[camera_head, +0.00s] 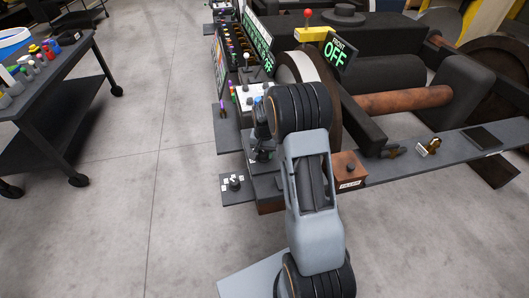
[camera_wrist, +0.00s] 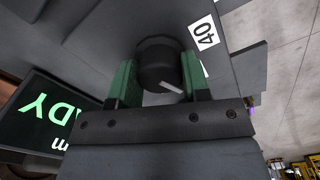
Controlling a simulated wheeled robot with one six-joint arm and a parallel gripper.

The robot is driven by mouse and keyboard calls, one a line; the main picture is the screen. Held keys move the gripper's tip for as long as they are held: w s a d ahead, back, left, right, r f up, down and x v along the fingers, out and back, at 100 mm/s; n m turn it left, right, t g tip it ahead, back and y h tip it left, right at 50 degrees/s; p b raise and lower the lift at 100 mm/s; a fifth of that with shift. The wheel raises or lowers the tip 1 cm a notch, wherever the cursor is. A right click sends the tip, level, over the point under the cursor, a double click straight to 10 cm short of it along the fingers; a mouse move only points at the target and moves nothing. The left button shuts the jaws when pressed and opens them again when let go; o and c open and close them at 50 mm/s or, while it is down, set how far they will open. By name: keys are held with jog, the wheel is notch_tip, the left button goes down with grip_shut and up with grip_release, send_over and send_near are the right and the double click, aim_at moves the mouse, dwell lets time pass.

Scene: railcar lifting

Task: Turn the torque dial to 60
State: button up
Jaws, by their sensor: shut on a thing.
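In the wrist view, a round black dial (camera_wrist: 157,62) with a white pointer line stands on a dark grey panel. My gripper (camera_wrist: 160,78) has its two green fingers shut on the dial, one at each side. The pointer line slants toward the lower right of the picture, between the fingers. A white label reading 40 (camera_wrist: 204,34) lies on the panel to the upper right of the dial; no 60 label shows in this view. In the head view, my arm hides much of the gripper's surroundings, and I cannot clearly make out the held dial.
A display with green letters (camera_wrist: 45,110) shows at left in the wrist view. In the head view, a small plate with a knob and white labels (camera_head: 236,184) is left of my arm. A dark shelf (camera_head: 455,146) extends right. A cart (camera_head: 55,90) stands left, with clear floor between.

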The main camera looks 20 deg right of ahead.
jog(key=o, duration=0.9)
jog(key=shift+o, duration=0.2)
jog(key=shift+r, duration=0.1)
notch_tip(320, 180, up, 14)
jog(key=p, duration=0.1)
jog(key=shift+f, duration=0.2)
